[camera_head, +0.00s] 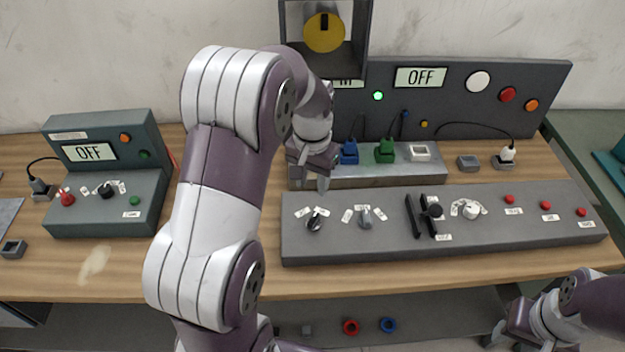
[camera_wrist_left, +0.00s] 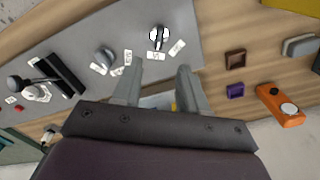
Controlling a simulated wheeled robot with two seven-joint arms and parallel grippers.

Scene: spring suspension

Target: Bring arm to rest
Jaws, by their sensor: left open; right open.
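My left arm (camera_head: 217,185) rises from the bottom and bends over the workbench. Its gripper (camera_head: 311,178) hangs above the back-left part of the long grey control panel (camera_head: 390,240), partly hidden by my own wrist. In the left wrist view my left gripper (camera_wrist_left: 156,78) has its two fingers apart with nothing gripped between them. A black-and-silver knob (camera_wrist_left: 158,38) on the panel shows just beyond the fingertips. My right gripper (camera_head: 503,332) is low at the bottom right, in front of the bench edge, partly cut off by the frame. I see nothing held in it.
A teal box (camera_head: 105,205) reading OFF stands at the left. Blue (camera_head: 349,152) and green (camera_head: 384,150) connectors sit behind the panel. A dark housing with a yellow dial (camera_head: 324,32) stands above them. Red (camera_head: 351,327) and blue (camera_head: 388,325) rings lie on the lower shelf.

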